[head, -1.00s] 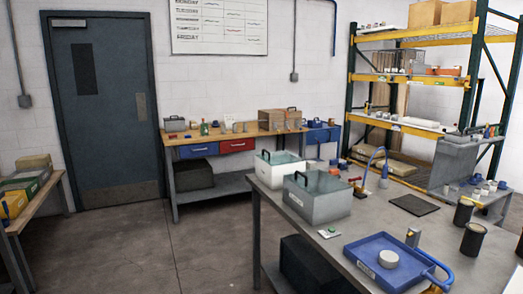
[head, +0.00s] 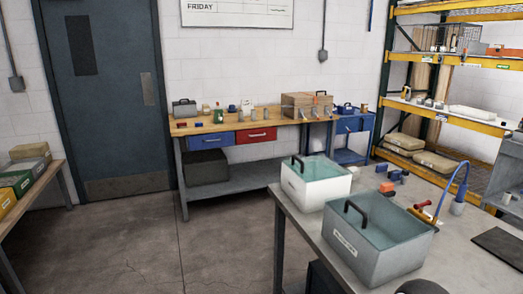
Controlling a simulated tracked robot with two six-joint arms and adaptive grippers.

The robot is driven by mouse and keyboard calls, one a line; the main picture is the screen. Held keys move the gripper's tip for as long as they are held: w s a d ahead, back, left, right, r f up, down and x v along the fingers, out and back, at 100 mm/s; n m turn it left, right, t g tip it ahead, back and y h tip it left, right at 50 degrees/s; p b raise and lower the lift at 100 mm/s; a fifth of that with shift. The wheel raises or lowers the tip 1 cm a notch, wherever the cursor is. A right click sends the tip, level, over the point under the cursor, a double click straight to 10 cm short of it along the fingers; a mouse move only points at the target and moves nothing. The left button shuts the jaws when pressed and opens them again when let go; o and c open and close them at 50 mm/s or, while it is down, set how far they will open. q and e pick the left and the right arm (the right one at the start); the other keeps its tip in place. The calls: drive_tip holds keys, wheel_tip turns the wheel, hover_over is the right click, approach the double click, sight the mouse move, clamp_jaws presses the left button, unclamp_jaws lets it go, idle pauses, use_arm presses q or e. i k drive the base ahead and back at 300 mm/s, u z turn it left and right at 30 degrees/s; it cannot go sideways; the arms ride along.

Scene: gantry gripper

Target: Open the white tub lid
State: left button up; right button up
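The white tub (head: 312,190) stands on the grey metal table at right centre, near its far left corner. Its translucent teal lid (head: 325,170) lies over the top, with a black arched handle (head: 297,162) at the left side. The lid looks closed. A similar grey tub (head: 372,255) with a pale label stands just in front and to the right, with its own teal lid (head: 385,228) and black handle. Neither of my grippers shows in this view.
The table (head: 290,216) also holds small red and blue items, a blue curved-neck object (head: 459,190) and a black mat (head: 500,246) right of the tubs. A wooden workbench (head: 222,126) stands behind. Open concrete floor (head: 140,245) lies left of the table.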

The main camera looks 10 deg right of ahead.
sight(293, 157)
drive_tip(key=u, duration=0.1)
drive_tip(key=i, duration=1.1)
drive_tip(key=u, duration=0.1)
